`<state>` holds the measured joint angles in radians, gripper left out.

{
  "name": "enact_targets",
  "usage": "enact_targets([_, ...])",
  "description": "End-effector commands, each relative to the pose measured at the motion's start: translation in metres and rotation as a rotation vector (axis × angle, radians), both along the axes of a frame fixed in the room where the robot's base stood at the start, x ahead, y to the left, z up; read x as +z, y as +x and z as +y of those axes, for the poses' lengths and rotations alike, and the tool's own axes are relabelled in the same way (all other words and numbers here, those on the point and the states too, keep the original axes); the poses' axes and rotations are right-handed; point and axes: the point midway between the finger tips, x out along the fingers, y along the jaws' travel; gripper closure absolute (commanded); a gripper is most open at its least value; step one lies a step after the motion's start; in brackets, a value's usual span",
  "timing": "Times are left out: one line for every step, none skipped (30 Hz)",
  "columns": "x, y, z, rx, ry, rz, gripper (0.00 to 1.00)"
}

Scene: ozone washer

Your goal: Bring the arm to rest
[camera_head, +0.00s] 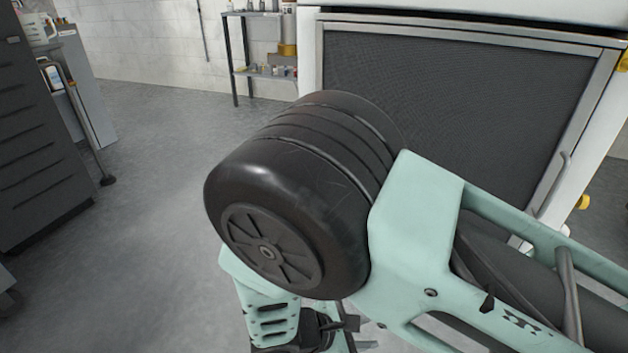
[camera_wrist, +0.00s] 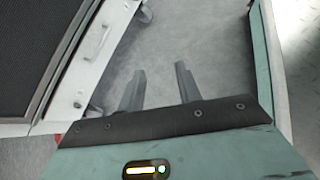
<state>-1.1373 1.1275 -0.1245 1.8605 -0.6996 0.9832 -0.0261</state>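My gripper (camera_wrist: 159,68) shows in the wrist view with its two grey fingers apart. Nothing is between the fingers, and grey floor shows past them. In the head view my arm, pale green with a large black round joint, fills the middle and right. The fingers cannot be made out in the head view. The washer (camera_head: 455,110), a white-framed machine with a dark mesh panel, stands behind my arm. The washer's mesh front (camera_wrist: 35,45) also shows at the left of the wrist view, beside my gripper and apart from the fingers.
A dark cabinet (camera_head: 40,140) stands at the far left, with a grey counter (camera_head: 75,75) behind it. A shelf rack (camera_head: 240,70) with small items stands by the back wall. The floor (camera_head: 150,170) between cabinet and washer is clear. A door handle (camera_head: 555,185) sticks out on the washer's right.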

Motion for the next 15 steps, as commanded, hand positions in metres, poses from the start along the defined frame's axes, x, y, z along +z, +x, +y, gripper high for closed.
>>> enact_targets([0.024, -0.005, 0.000, -0.075, 0.068, 0.014, 0.65])
enact_targets([0.035, -0.009, -0.001, -0.119, 0.106, 0.023, 0.65])
enact_targets([0.050, -0.014, -0.001, -0.174, 0.154, 0.034, 0.65])
enact_targets([0.061, -0.018, -0.001, -0.214, 0.193, 0.040, 0.65])
enact_targets([0.072, -0.022, -0.001, -0.253, 0.228, 0.047, 0.65])
enact_targets([0.088, -0.027, -0.002, -0.304, 0.278, 0.053, 0.65])
enact_targets([0.099, -0.031, -0.002, -0.340, 0.314, 0.057, 0.65])
enact_targets([0.111, -0.035, -0.003, -0.376, 0.349, 0.059, 0.65])
enact_targets([0.126, -0.040, -0.003, -0.424, 0.398, 0.061, 0.65])
enact_targets([0.137, -0.043, -0.004, -0.458, 0.433, 0.062, 0.65])
enact_targets([0.149, -0.047, -0.005, -0.492, 0.467, 0.061, 0.65])
enact_targets([0.164, -0.052, -0.007, -0.535, 0.513, 0.059, 0.65])
enact_targets([0.176, -0.056, -0.008, -0.566, 0.548, 0.056, 0.65])
enact_targets([0.187, -0.059, -0.009, -0.597, 0.582, 0.051, 0.65])
enact_targets([0.201, -0.064, -0.012, -0.637, 0.626, 0.044, 0.65])
